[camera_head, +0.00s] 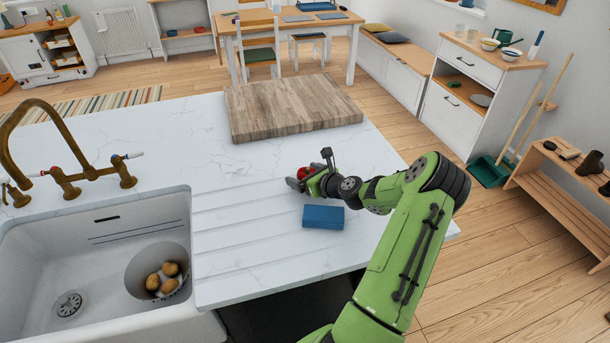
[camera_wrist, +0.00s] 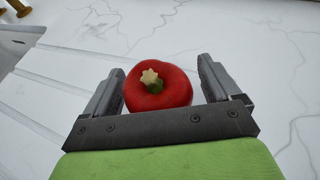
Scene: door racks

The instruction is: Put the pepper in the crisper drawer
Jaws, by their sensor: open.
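A red pepper (camera_wrist: 172,96) with a green and cream stem sits on the white marble counter. In the wrist view it lies between the two fingers of my gripper (camera_wrist: 160,88), with a gap at the right finger and little or no gap at the left. The fingers are spread open. In the head view the pepper (camera_head: 304,172) shows as a small red patch, partly hidden by my gripper (camera_head: 297,178), which is low over the counter. No crisper drawer can be made out in either view.
A blue block (camera_head: 323,217) lies on the counter close in front of my gripper. A wooden board (camera_head: 290,105) lies behind it. The sink (camera_head: 60,245) at the left holds a bowl of potatoes (camera_head: 163,275). The counter between sink and board is clear.

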